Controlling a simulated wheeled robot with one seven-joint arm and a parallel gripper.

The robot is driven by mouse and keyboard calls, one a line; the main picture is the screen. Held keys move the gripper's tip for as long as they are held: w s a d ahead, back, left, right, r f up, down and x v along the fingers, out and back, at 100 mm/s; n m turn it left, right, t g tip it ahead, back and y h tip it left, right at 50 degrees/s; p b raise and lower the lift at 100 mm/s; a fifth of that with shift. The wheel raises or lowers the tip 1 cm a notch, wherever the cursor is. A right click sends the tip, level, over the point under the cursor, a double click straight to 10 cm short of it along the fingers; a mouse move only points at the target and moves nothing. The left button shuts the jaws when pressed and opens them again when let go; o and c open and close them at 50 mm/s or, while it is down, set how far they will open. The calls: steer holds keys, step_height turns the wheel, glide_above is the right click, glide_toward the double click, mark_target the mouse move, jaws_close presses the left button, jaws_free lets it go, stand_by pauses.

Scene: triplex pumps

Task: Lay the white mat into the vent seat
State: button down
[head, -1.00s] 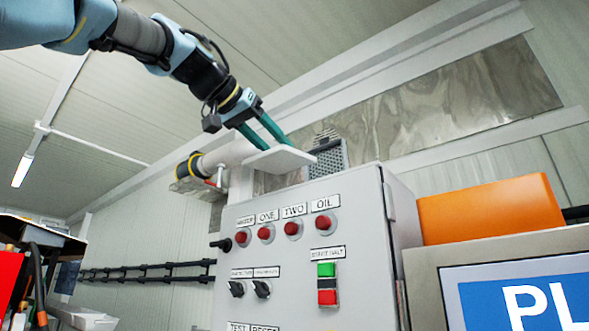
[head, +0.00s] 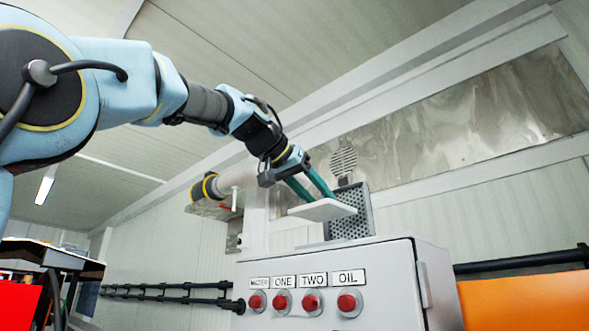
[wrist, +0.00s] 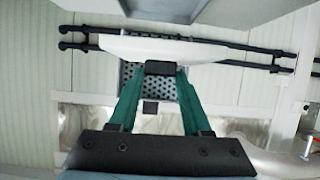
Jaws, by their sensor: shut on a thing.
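The white mat (head: 322,210) is a thin pale slab, held roughly level above the grey control cabinet in the head view. My gripper (head: 322,197) is shut on it with its green fingers. In the wrist view the mat (wrist: 165,46) lies across the tips of my gripper (wrist: 160,69). A grey perforated metal piece (head: 361,223) stands behind the mat and partly hidden by it, and its holes also show between my fingers in the wrist view. I cannot tell for sure whether this piece is the vent seat.
The control cabinet (head: 300,262) with red buttons stands below the mat. A round slotted vent (head: 343,161) shows above the perforated piece. A pale pipe (head: 235,180) runs at the left. An orange block (head: 530,302) and black rail lie at the right.

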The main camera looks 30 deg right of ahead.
steer(key=shift+d+r+p, duration=0.2)
steer(key=shift+d+p, duration=0.5)
steer(key=shift+d, duration=0.8)
steer(key=shift+f+b, duration=2.65)
steer(key=shift+f, duration=0.25)
steer(key=shift+f+b, duration=1.25)
steer(key=shift+f, duration=0.15)
steer(key=shift+c, duration=1.3)
jaws_free()
steer(key=b+v, duration=0.2)
steer(key=v, duration=0.9)
steer(key=shift+r, duration=0.2)
steer(key=shift+d, duration=0.1)
